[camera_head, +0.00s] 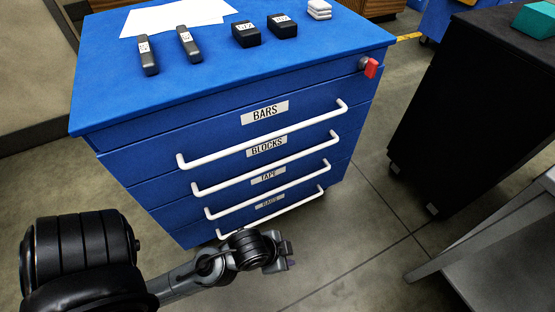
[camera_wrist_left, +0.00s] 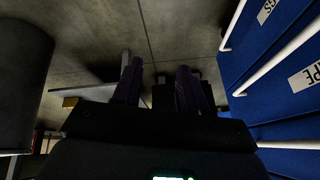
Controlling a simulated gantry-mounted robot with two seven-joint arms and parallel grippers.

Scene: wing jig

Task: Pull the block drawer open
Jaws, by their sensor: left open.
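The blue drawer cabinet (camera_head: 115,105) stands in the middle of the head view. Its BLOCKS drawer (camera_head: 220,168) is second from the top and looks shut, with a white bar handle (camera_head: 265,166) below its label. My left gripper (camera_head: 287,255) is low in front of the cabinet, near the bottom handle and well below the BLOCKS handle. In the left wrist view its two fingers (camera_wrist_left: 158,85) are apart with nothing between them. The TAPE drawer label (camera_wrist_left: 305,77) shows at the right there. My right gripper is not in view.
The BARS handle (camera_head: 265,135) is above, and the TAPE handle (camera_head: 268,189) and the bottom handle (camera_head: 300,203) are below. A black cabinet (camera_head: 455,100) stands right; floor between is clear.

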